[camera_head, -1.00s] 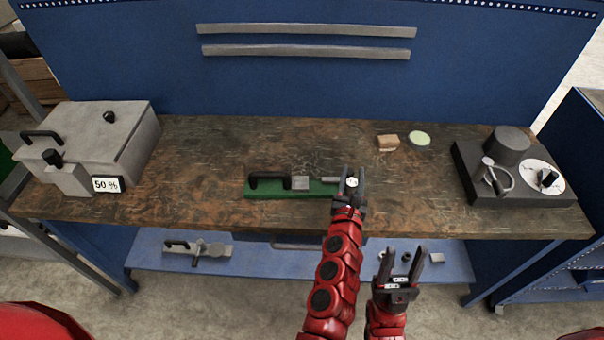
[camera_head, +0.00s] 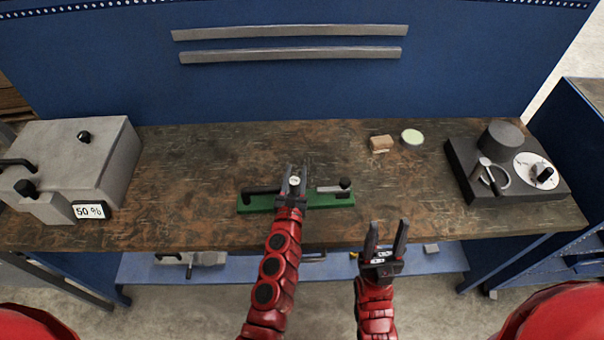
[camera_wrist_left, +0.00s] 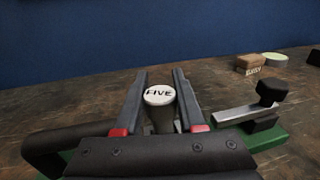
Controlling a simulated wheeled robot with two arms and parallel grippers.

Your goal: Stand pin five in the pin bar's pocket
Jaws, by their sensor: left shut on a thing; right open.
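Pin five has a white round cap marked FIVE (camera_wrist_left: 159,95) and a dark grey body; its cap also shows in the head view (camera_head: 294,181). My left gripper (camera_head: 295,176) is shut on the pin, which stands about upright between its fingers. It is over the middle of the pin bar, a green base (camera_head: 330,200) with a black handle on the left and a metal lever with a black knob (camera_head: 345,183) on the right. The pocket is hidden behind my gripper, and I cannot tell whether the pin touches it. My right gripper (camera_head: 386,236) is open and empty in front of the bench edge.
A wooden block (camera_head: 380,144) and a pale green disc (camera_head: 412,137) lie at the back right. A grey box (camera_head: 75,165) with a 50 % display stands at the left. A dark fixture (camera_head: 505,165) with a dial stands at the right. The bench centre behind the pin bar is clear.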

